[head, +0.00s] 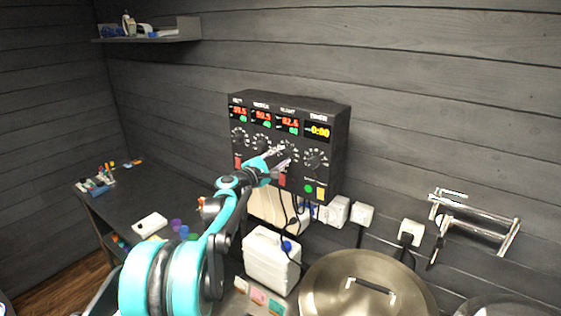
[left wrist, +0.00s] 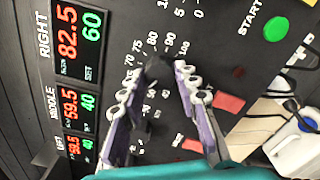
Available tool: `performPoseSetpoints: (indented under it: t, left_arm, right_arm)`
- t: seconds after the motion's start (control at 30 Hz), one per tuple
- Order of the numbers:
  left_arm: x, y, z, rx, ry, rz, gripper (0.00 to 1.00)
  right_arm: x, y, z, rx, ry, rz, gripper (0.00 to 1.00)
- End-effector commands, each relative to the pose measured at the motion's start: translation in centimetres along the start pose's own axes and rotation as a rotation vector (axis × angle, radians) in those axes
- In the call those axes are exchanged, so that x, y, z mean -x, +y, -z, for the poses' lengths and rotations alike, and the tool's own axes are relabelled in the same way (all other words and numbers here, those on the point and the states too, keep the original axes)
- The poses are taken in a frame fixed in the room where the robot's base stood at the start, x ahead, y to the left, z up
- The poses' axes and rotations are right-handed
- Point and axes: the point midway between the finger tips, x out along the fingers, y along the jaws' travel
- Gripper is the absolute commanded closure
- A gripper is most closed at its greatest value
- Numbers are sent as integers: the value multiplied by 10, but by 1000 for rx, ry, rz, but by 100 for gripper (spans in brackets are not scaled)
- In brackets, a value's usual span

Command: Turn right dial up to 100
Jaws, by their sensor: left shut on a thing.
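A black control box (head: 291,140) hangs on the wall with a row of dials under red and green displays. My left gripper (head: 281,155) is at the third dial from the left. In the left wrist view, the gripper (left wrist: 158,72) has its two fingers on either side of the dark right dial (left wrist: 156,78) and is shut on it. The fingers hide part of the dial and its scale. The RIGHT display (left wrist: 80,32) reads 82.5 in red and SET 60 in green. My right gripper is in neither view.
The timer dial (head: 316,158) is just right of my gripper. A green START button (left wrist: 276,28) and red switches (left wrist: 228,102) are close by. Below are a white canister (head: 271,262), hanging cables and a large lidded pot (head: 335,290).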

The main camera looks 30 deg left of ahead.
Motion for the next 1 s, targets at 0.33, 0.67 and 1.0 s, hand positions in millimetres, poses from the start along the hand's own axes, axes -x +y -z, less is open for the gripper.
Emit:
performPoseSetpoints:
  t: [0.33, 0.67, 1.0]
  left_arm:
    - [0, -1, 0, -328, -1, 1, 98]
    - [0, -2, 0, -641, -1, 1, 98]
    - [0, -2, 0, -965, -2, 1, 98]
  right_arm:
    - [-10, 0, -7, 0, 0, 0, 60]
    - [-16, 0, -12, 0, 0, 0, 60]
    - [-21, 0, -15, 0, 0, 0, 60]
